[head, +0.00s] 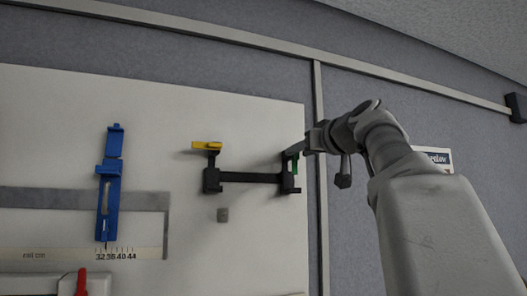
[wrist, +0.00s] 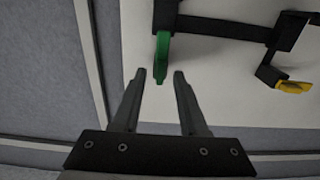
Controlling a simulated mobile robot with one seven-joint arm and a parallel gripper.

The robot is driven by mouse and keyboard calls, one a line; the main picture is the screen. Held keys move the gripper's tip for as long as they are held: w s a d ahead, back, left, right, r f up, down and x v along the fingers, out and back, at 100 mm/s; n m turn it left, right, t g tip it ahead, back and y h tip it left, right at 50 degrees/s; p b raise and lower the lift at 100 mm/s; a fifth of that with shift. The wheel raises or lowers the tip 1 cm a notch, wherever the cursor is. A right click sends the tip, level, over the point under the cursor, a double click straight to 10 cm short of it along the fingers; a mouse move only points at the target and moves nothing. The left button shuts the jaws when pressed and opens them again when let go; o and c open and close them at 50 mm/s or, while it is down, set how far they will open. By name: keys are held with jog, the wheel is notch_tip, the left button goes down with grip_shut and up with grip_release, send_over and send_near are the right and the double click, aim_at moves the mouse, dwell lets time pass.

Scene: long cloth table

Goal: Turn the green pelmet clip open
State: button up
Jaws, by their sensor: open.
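The green pelmet clip (head: 295,164) is at the right end of a black bracket (head: 250,178) on the white wall panel. In the head view it hangs down, partly hidden by my gripper (head: 293,150). In the wrist view the green clip (wrist: 162,58) points toward my gripper (wrist: 160,75). My gripper is open, and the clip's tip shows between the two fingertips. I cannot tell whether a finger touches it. A yellow clip (head: 207,145) lies sideways at the bracket's left end; it also shows in the wrist view (wrist: 294,87).
A blue slide device (head: 109,190) is mounted on the panel at the left, above a number scale (head: 115,254). A red lever (head: 81,282) is at the bottom left. A vertical strip (head: 320,200) runs right of the panel.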

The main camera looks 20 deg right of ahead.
grip_shut()
jog(key=shift+n, duration=0.3)
dwell(0.3)
jog(key=shift+d+r+n+b, duration=0.1)
jog(key=shift+n+b, duration=2)
jog(key=shift+n, duration=6.5)
grip_release()
